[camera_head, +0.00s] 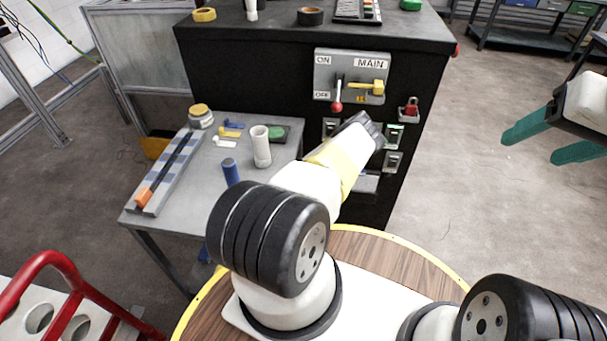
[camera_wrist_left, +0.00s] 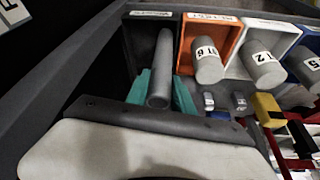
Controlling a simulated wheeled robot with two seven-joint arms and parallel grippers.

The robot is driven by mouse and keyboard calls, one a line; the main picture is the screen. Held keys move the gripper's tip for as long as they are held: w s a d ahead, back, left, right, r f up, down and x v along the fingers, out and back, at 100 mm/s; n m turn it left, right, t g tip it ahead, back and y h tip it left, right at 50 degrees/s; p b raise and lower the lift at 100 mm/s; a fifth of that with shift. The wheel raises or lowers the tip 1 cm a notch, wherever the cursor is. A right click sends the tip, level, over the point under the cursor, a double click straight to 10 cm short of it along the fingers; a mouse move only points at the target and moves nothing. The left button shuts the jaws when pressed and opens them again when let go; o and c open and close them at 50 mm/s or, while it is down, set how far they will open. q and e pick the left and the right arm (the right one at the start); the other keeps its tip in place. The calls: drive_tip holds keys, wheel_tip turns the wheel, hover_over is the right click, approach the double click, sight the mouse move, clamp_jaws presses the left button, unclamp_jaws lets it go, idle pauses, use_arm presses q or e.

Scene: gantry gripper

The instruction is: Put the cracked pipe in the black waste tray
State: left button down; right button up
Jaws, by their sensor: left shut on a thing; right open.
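In the left wrist view, a plain grey pipe (camera_wrist_left: 163,60) is held between the teal fingers of my left gripper (camera_wrist_left: 161,95). The gripper is shut on it. No crack shows on the side I see. The pipe lies over or inside the black tray (camera_wrist_left: 130,38), which has a label on its far rim. I cannot tell whether the pipe touches the tray floor. In the head view the left gripper is hidden beyond my arm, and the tray is not visible. My right gripper (camera_head: 545,138) is open and empty at the right, over clear floor.
An orange tray (camera_wrist_left: 187,35) and a white tray (camera_wrist_left: 288,33) stand beside the black one, each with a labelled grey cylinder. A side table (camera_head: 210,175) holds a white cylinder (camera_head: 261,146), a blue cylinder (camera_head: 231,172) and small parts. A black cabinet (camera_head: 250,75) stands behind.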

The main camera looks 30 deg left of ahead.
use_arm(q)
drive_tip(key=c, duration=1.1)
unclamp_jaws()
drive_tip(key=shift+f, duration=0.1)
drive_tip(key=v, duration=1.2)
drive_tip(key=shift+d, duration=0.1)
